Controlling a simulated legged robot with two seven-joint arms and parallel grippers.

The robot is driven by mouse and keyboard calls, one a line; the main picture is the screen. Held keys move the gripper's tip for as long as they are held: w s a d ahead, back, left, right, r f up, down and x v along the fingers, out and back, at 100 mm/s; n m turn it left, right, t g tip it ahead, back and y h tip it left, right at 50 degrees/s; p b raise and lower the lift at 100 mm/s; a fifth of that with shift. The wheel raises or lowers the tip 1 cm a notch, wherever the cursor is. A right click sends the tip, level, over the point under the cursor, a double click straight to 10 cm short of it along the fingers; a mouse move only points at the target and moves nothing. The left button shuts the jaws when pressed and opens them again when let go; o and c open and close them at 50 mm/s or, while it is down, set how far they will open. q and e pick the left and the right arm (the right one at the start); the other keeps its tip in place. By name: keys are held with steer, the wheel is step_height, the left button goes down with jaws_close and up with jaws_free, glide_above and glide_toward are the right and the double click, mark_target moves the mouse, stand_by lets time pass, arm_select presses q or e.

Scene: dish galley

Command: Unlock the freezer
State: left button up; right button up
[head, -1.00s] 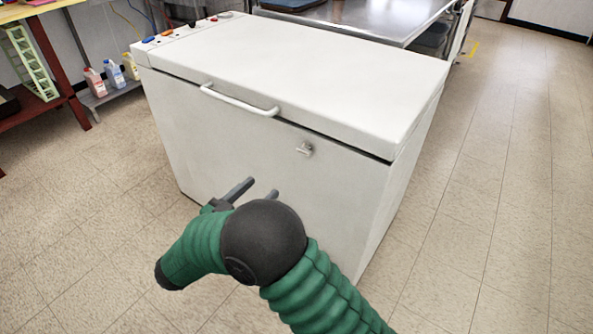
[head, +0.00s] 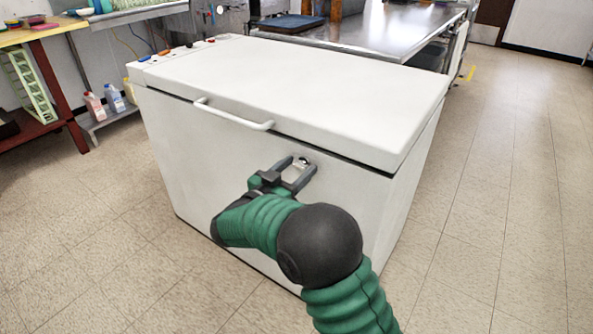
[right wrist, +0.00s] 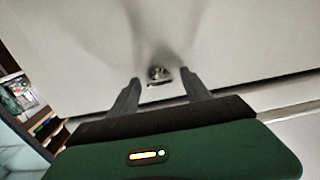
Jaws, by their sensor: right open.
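The white chest freezer (head: 215,165) stands ahead with its lid (head: 300,85) down and a white bar handle (head: 232,116) on its front. The small metal lock (head: 304,160) is on the front face below the lid edge. My right gripper (head: 301,166) is open, with its fingertips at the lock. In the right wrist view, the lock (right wrist: 159,74) shows between and just beyond the two fingertips (right wrist: 160,76). I cannot tell whether the fingers touch the freezer. Part of the lock is hidden by the fingers in the head view. My left gripper is not in view.
A steel table (head: 375,35) stands behind the freezer. The tiled floor (head: 490,210) at the right is clear.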

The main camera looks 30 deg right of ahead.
steer(key=shift+a, duration=0.1)
jaws_close()
steer(key=shift+m, duration=0.3)
steer(key=shift+m+p, duration=0.4)
steer(key=shift+m, duration=1.1)
steer(key=m, duration=0.2)
steer(key=m+b, duration=0.1)
steer(key=m, duration=0.5)
steer(key=shift+s+f+b, duration=0.1)
steer(key=shift+f+b, duration=0.15)
steer(key=shift+b, duration=0.05)
steer(key=m+b, duration=0.4)
steer(key=m, duration=0.2)
